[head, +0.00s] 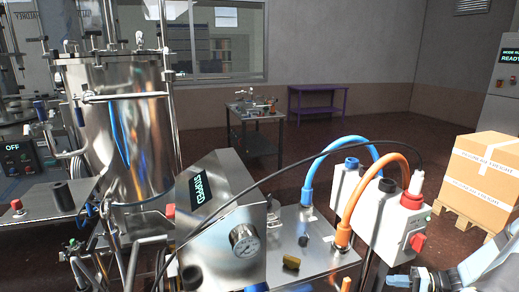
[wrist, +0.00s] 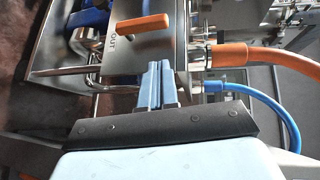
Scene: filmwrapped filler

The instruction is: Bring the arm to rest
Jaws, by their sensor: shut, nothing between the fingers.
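My gripper (wrist: 158,84) shows in the wrist view with its two blue-grey fingers together and nothing between them. The fingers point at a steel panel (wrist: 118,68) marked OUT, with an orange handle (wrist: 143,23) beyond the fingertips. I cannot tell whether the fingertips touch the panel. In the head view, part of my gripper (head: 400,281) and wrist shows at the lower right corner, below the white box with the red switch. The rest of my arm is out of the picture.
Close by are an orange hose (head: 375,190), a blue hose (head: 321,160), a black cable (head: 290,163) and a white switch box (head: 402,225). A steel console (head: 215,215) reads STOPPED. A carton (head: 485,170) stands on a pallet at right. Open floor lies behind.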

